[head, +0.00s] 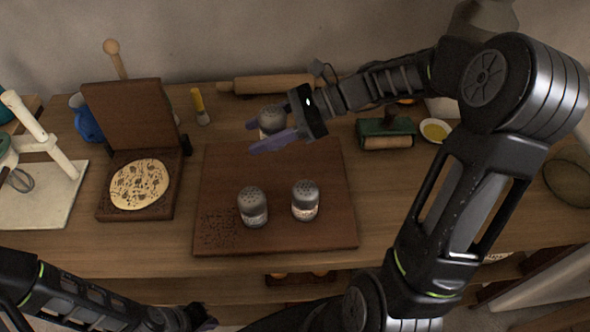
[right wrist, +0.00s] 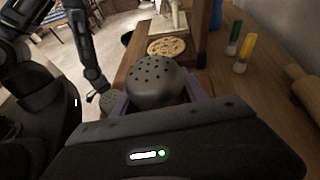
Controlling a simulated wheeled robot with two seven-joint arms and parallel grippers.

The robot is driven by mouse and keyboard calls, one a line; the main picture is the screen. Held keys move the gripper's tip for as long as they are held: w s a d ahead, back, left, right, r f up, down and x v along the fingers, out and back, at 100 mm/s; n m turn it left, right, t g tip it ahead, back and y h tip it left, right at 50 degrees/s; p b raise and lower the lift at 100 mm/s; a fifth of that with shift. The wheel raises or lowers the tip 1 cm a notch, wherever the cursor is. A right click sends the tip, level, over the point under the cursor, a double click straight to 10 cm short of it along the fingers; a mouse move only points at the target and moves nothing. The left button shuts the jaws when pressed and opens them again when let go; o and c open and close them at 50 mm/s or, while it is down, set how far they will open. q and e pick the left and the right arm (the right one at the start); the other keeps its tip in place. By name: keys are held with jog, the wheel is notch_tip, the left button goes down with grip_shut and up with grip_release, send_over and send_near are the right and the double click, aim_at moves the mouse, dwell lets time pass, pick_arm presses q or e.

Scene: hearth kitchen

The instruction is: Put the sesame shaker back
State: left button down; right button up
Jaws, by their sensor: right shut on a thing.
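Three shakers with grey perforated lids are in the head view. One shaker (head: 271,118) is at the back of the brown board (head: 325,165), between the purple fingers of my right gripper (head: 268,136). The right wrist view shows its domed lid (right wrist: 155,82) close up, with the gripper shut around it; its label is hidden. Two more shakers stand upright near the board's front, a left one (head: 253,208) and a right one (head: 305,201). Their labels are too small to read. My left gripper (head: 203,319) is low at the bottom edge, mostly out of sight.
A press (head: 130,120) with a patterned flatbread (head: 140,184) stands left of the board. Dark specks (head: 220,228) cover the board's front-left corner.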

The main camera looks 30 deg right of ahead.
send_over(264, 173)
notch_tip(264, 173, down, 6)
jog(key=shift+f, duration=0.15)
dwell(0.4)
jog(key=shift+f, duration=1.9)
